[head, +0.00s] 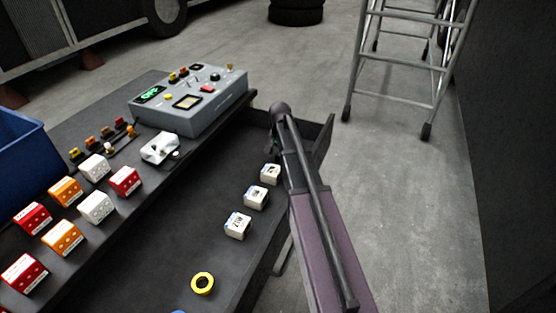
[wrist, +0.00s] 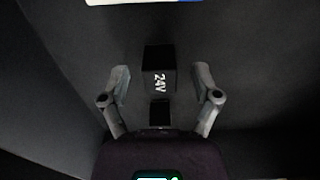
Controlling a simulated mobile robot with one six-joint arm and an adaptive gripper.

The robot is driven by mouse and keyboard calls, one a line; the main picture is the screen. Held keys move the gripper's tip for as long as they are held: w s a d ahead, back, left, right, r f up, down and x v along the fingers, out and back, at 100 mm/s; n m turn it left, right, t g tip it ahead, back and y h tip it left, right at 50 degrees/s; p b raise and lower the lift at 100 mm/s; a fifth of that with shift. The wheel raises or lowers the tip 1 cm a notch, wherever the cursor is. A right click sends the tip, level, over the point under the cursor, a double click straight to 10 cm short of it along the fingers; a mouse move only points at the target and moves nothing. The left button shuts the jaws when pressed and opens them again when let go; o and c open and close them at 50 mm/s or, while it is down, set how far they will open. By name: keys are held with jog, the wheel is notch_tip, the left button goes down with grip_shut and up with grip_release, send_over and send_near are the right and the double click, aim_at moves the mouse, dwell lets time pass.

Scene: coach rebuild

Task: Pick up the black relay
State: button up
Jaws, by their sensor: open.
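The black relay (wrist: 158,60) is a dark block with white "24V" lettering, standing in the middle of the wrist view on a dark surface. My gripper (wrist: 161,72) is open, with one finger on each side of the relay and a visible gap on both sides. Nothing is held. Whether the fingertips are down at the relay's height is hard to tell. In the head view, my arm reaches into the far end of the open drawer (head: 190,245); the relay cannot be made out there, and my fingers are mostly hidden.
White blocks (head: 238,225) stand in a row in the drawer, with a yellow ring (head: 202,283) nearer. A grey test box (head: 190,100), red, orange and white blocks (head: 66,238) and a blue bin (head: 25,155) are on the top. A ladder (head: 395,75) stands beyond the drawer.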

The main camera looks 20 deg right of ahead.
jog(key=shift+c, duration=0.2)
grip_shut()
jog(key=shift+r, duration=0.2)
notch_tip(320, 180, up, 10)
jog(key=p, duration=1)
jog(key=shift+f, duration=0.2)
jog(key=shift+r, duration=0.1)
dwell(0.4)
notch_tip(320, 180, up, 9)
jog(key=p, duration=0.9)
jog(key=shift+d, duration=0.15)
